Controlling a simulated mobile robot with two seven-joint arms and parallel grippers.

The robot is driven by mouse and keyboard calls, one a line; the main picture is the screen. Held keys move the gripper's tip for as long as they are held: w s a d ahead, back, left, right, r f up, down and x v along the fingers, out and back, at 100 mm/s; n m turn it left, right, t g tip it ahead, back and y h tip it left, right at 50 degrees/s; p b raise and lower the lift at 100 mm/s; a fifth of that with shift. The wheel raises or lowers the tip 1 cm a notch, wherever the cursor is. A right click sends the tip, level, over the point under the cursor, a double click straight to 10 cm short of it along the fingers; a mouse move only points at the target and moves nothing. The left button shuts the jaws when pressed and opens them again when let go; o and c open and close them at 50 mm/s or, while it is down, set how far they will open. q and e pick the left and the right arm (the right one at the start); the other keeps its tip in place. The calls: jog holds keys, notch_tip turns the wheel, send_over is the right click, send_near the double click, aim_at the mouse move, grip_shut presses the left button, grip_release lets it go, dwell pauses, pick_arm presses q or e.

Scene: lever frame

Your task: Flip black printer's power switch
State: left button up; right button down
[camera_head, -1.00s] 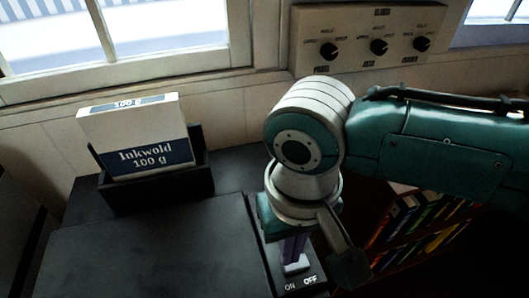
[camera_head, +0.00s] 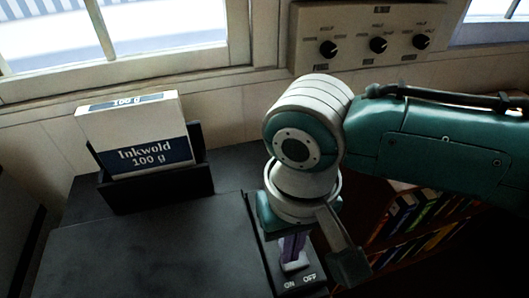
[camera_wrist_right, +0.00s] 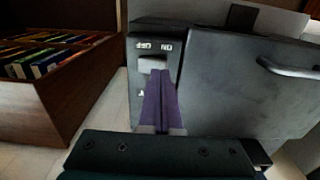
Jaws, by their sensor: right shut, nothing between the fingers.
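The black printer (camera_head: 150,248) fills the lower left of the head view, and its lid also shows in the right wrist view (camera_wrist_right: 235,90). Its light grey power switch (camera_head: 297,266) sits on a side strip, with ON and OFF printed beside it. The switch also shows in the right wrist view (camera_wrist_right: 152,63). My right gripper (camera_head: 292,258) is shut and empty, pointing down. Its purple fingertips (camera_wrist_right: 158,78) are right at the switch, on or just over it; I cannot tell whether they touch. Which way the switch is tipped is unclear. My left gripper is not in view.
A white and blue Inkwold box (camera_head: 140,140) stands in the printer's rear tray (camera_head: 160,190). A wooden crate of books (camera_wrist_right: 60,105) stands beside the printer. A wall panel with knobs (camera_head: 365,38) and windows (camera_head: 150,35) are behind.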

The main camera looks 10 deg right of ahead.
jog(key=shift+f+b, duration=0.3)
jog(key=shift+f, duration=0.2)
jog(key=shift+f+b, duration=0.35)
jog(key=shift+f, duration=0.1)
jog(key=shift+r, duration=0.1)
notch_tip(320, 180, up, 7)
jog(key=p, duration=0.8)
dwell(0.5)
